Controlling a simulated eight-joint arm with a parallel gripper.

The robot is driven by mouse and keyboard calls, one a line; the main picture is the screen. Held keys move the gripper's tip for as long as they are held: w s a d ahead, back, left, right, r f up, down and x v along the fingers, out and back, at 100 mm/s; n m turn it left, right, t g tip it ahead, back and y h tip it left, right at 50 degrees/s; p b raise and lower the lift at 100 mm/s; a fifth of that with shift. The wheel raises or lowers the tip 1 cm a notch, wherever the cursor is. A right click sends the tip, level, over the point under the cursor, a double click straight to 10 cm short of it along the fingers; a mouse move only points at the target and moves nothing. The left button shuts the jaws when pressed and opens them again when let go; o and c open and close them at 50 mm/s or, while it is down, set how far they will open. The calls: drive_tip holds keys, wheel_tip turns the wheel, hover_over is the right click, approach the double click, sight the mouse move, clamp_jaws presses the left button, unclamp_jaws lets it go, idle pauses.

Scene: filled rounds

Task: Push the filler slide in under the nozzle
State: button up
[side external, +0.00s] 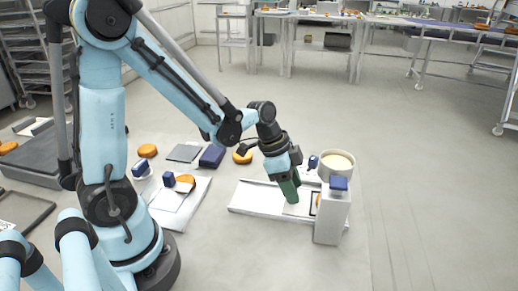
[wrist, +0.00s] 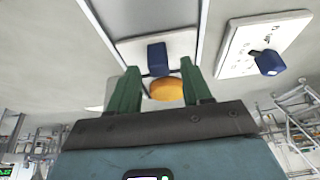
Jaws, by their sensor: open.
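My gripper (side external: 290,198) points down at a white plate (side external: 298,209) in a long white track (side external: 252,197); its green fingers are apart. At the track's right end stands a white post (side external: 332,218) with a blue top (side external: 338,184). A sliver of orange (side external: 318,201) shows beside the post, mostly hidden. In the wrist view an orange round (wrist: 167,89) shows between the open fingers (wrist: 161,88), with a blue block (wrist: 157,58) just beyond it on a white surface (wrist: 183,46). I cannot tell whether the fingers touch the plate. The nozzle outlet is not clearly visible.
A bowl of pale filling (side external: 337,162) and a blue-handled item (side external: 313,162) stand behind the track. Left of it are a loose orange round (side external: 242,157), a dark blue block (side external: 212,156), a grey square (side external: 184,153) and a white board (side external: 170,216). Floor in front is clear.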

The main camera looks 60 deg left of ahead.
drive_tip(key=v, duration=1.2)
drive_tip(key=shift+d, duration=0.1)
drive_tip(key=s+n+t+y, duration=0.1)
drive_tip(key=n, duration=0.2)
drive_tip(key=s+d+n+t+y, duration=0.1)
drive_tip(key=n, duration=0.2)
drive_tip(key=s+n+t+y, duration=0.1)
drive_tip(key=s+n+t, duration=0.1)
drive_tip(key=n, duration=0.1)
drive_tip(key=shift+d+f, duration=0.35)
